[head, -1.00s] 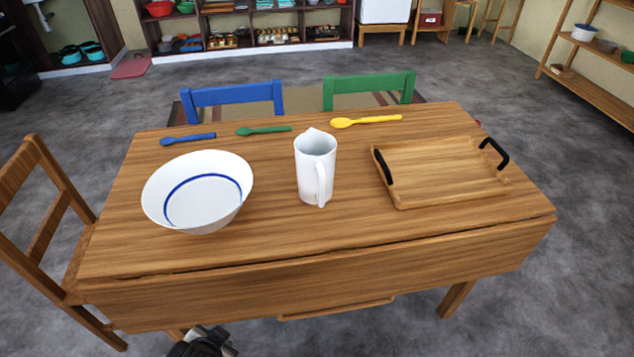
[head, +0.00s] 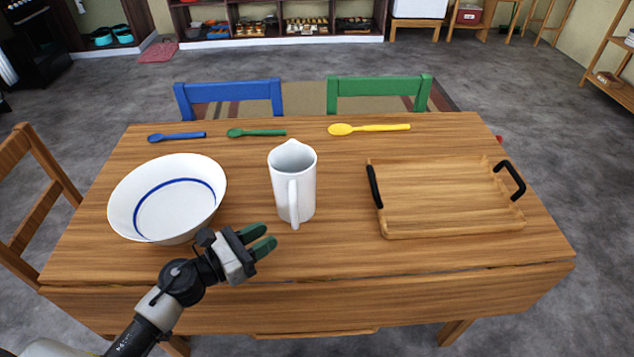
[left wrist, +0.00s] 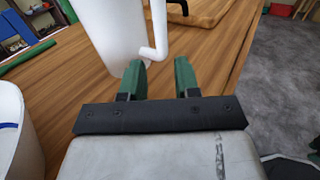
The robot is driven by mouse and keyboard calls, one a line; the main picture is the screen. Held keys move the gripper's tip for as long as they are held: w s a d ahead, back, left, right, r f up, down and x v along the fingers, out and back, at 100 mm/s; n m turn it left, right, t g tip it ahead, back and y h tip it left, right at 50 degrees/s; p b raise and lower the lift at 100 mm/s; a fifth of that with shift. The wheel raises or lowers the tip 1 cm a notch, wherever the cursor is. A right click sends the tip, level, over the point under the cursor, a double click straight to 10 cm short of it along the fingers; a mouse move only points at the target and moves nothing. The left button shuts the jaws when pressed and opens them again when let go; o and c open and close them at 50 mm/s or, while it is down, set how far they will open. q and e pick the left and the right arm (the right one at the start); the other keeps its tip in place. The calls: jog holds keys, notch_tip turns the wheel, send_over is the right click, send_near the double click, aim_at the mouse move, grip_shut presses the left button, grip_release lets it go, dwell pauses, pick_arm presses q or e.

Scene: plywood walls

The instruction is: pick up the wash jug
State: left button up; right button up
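The white wash jug (head: 306,185) stands upright on the wooden table, its handle facing me. In the left wrist view the jug (left wrist: 105,30) is just ahead of the fingers, with its handle (left wrist: 158,30) hanging down on the right side. My left gripper (head: 264,240) is over the table, in front of the jug and a little to its left. Its two green fingers (left wrist: 160,78) are apart with nothing between them. They appear close to the jug, but I cannot tell whether they touch it. My right gripper is not in view.
A white bowl with a blue ring (head: 120,212) stands left of the jug, close to my left gripper. A wooden tray (head: 450,233) with black handles lies to the right. Blue (head: 180,136), green (head: 262,132) and yellow (head: 375,128) spoons lie along the back.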

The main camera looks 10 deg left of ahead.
aim_at(294, 193)
pick_arm(q)
jog(key=p+x, duration=0.1)
jog(key=x, duration=0.3)
jog(key=shift+r, duration=0.15)
jog(key=shift+w+d, duration=0.15)
jog(key=shift+w, duration=0.05)
jog(key=x, duration=0.1)
jog(key=p+x, duration=0.1)
jog(key=x, duration=0.1)
jog(key=p+x, duration=0.1)
jog(key=shift+w+d+r, duration=0.1)
jog(key=shift+d+r, duration=0.1)
jog(key=shift+r, duration=0.2)
jog(key=shift+w+d+f, duration=0.1)
jog(key=shift+w+d, duration=0.25)
jog(key=shift+w, duration=0.05)
grip_shut()
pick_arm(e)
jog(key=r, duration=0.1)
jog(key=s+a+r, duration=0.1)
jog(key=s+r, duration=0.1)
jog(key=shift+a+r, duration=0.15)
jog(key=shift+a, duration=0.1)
